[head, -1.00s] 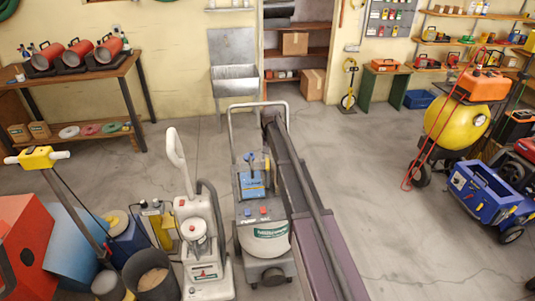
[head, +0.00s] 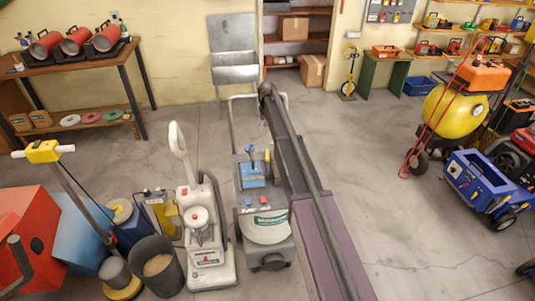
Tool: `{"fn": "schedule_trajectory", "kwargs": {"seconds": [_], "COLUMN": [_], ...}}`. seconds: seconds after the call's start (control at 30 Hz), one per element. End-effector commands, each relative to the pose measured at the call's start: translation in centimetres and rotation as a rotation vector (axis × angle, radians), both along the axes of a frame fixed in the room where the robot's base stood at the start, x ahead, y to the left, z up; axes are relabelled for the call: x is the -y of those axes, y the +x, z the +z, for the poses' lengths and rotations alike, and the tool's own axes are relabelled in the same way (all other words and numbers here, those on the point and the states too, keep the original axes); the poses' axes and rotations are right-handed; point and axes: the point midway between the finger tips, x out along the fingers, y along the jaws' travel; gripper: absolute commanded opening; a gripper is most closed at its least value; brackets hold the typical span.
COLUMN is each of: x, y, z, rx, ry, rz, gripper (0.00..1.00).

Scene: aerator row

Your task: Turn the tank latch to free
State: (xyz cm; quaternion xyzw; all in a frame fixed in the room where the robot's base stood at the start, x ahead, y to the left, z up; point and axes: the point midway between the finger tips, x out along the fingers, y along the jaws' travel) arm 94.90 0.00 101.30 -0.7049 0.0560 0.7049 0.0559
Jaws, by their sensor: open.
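A grey wheeled machine stands in the middle of the head view, with a white rounded tank (head: 267,228) bearing a green label on its front. A small red piece (head: 264,200) and a small blue piece sit just above the tank. I cannot tell which part is the latch, or how it is turned. A blue panel (head: 251,175) with a lever is higher on the machine, below its upright handle frame.
A white upright machine (head: 205,245) stands close on the left. A bucket (head: 157,268) and a yellow-handled machine (head: 43,151) are farther left. Open floor lies right of the beam, before a blue wheeled machine (head: 480,180).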

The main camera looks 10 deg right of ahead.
Motion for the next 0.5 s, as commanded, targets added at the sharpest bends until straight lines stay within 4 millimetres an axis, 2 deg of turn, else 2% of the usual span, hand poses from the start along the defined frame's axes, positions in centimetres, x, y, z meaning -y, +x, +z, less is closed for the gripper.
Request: {"fn": "schedule_trajectory", "kwargs": {"seconds": [0.5], "x": [0.0], "y": [0.0], "z": [-3.3], "rx": [0.0], "ry": [0.0], "rz": [0.0], "gripper": [0.6]}}
